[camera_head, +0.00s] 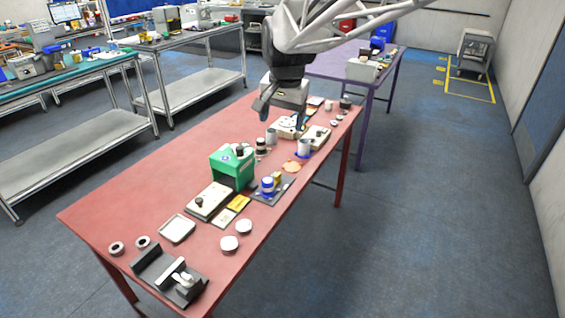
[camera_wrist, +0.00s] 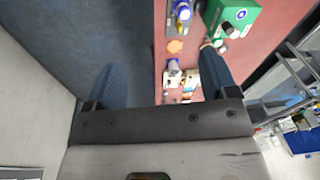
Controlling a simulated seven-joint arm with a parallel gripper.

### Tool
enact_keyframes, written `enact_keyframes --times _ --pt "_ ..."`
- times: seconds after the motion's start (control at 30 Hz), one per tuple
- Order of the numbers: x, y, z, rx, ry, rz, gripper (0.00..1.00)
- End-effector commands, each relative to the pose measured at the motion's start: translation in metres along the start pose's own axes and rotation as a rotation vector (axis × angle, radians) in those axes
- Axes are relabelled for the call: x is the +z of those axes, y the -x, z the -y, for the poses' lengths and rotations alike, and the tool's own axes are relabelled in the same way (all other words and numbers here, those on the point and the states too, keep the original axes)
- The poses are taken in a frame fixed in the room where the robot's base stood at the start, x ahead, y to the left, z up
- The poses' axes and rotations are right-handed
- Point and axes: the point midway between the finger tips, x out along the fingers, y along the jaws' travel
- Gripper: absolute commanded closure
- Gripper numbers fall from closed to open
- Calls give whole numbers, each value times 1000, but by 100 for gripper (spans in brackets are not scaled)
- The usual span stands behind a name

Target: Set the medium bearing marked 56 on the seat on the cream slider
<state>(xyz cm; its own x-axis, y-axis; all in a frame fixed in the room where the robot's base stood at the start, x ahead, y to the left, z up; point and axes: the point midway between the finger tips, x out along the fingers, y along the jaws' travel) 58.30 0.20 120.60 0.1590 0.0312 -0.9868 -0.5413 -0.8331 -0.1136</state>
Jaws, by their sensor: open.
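My gripper (camera_head: 281,112) is open above the far part of the red table, and nothing shows between its fingers. In the wrist view the open fingers (camera_wrist: 164,76) stand wide apart over the floor and the table edge. Two ring-shaped parts, which look like bearings, lie at the near left: one ring (camera_head: 117,248) and another ring (camera_head: 142,242). No mark 56 can be read on either. A cream plate with a dark knob (camera_head: 213,204) lies mid-table; another cream fixture (camera_head: 317,138) stands near the gripper. I cannot tell which is the slider.
A green box-like device (camera_head: 232,167) stands mid-table, also in the wrist view (camera_wrist: 236,14). A blue-and-white part (camera_head: 267,187) is beside it. Two pale discs (camera_head: 244,226), a shallow tray (camera_head: 177,229) and a dark fixture (camera_head: 170,274) occupy the near end. The red table (camera_head: 95,213) has free room at left.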

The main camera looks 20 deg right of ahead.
Motion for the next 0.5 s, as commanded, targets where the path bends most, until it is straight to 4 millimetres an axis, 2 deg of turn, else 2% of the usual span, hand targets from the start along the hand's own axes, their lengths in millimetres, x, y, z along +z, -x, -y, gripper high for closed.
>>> enact_keyframes --times 0.03,0.23,0.5 --pt "12 3 -8 -1 25 -6 21" --pt "56 7 -39 -1 132 -22 21" --pt "115 5 -80 2 277 -42 21"
